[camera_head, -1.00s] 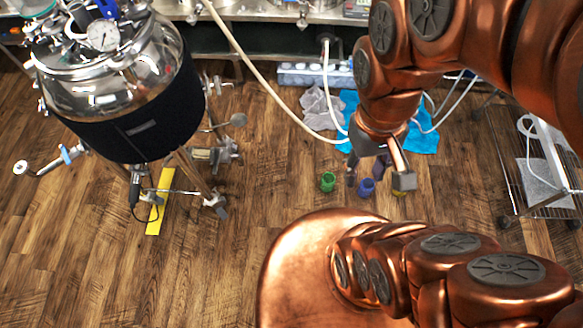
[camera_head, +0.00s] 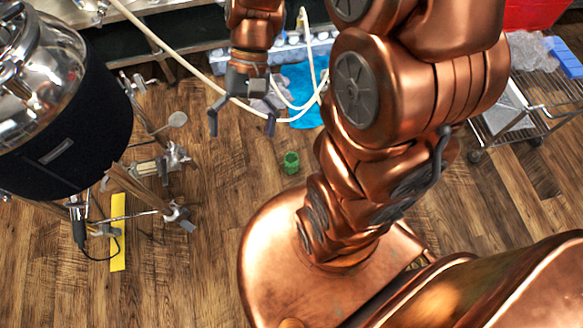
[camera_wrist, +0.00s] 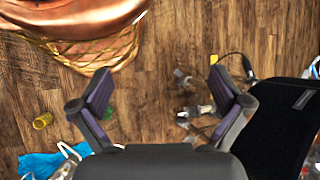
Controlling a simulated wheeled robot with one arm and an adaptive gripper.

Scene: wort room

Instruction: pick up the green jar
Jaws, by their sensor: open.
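The green jar (camera_head: 291,162) stands on the wooden floor in the head view, between my base and the blue cloth. My gripper (camera_head: 242,122) hangs open and empty, up and left of the jar in the picture, apart from it. In the wrist view my gripper (camera_wrist: 160,85) has its two fingers spread wide with bare floor between them. A small green patch, likely the jar (camera_wrist: 110,113), shows beside the left finger and is mostly hidden by it.
A yellow jar (camera_wrist: 42,121) is on the floor in the wrist view. A blue cloth (camera_head: 303,88) lies behind the green jar. A large steel and black vessel (camera_head: 65,130) stands at left, a wire cart (camera_head: 535,105) at right. A hose (camera_head: 165,45) hangs near my gripper.

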